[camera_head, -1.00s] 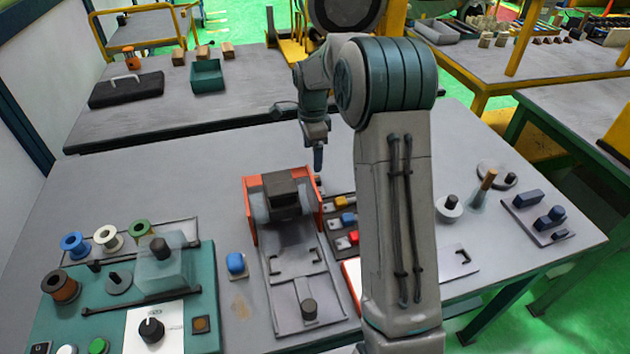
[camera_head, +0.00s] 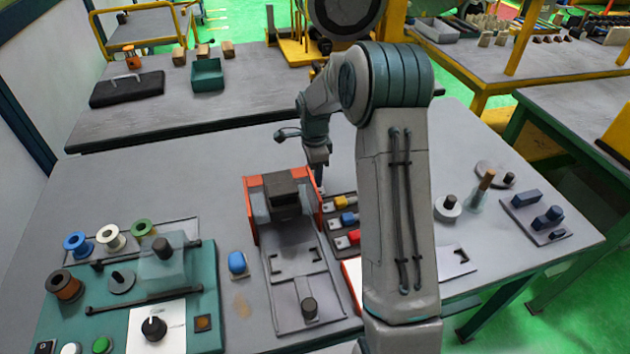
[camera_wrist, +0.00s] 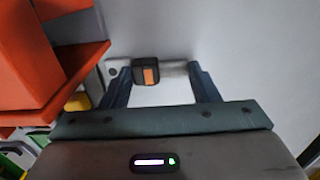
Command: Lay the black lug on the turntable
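The black lug (camera_wrist: 147,71), a dark block with an orange face on a pale metal strip, shows in the wrist view. My gripper (camera_wrist: 160,72) has its two fingers spread wide, one to each side of the block. I see gaps between the block and both fingers; contact with the strip cannot be made out. In the head view my gripper (camera_head: 319,182) is low behind the red-sided fixture, near the back of the lug tray, and the black lug cannot be made out. A flat round grey disc with a black knob (camera_head: 490,169) at right may be the turntable.
The red-sided fixture (camera_head: 251,207) stands close left of my gripper; its red wall (camera_wrist: 60,62) fills the wrist view's left. Yellow, blue and red lugs (camera_head: 349,219) lie in front. A green board with spools (camera_head: 205,262) is at left. Table beyond the fixture is clear.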

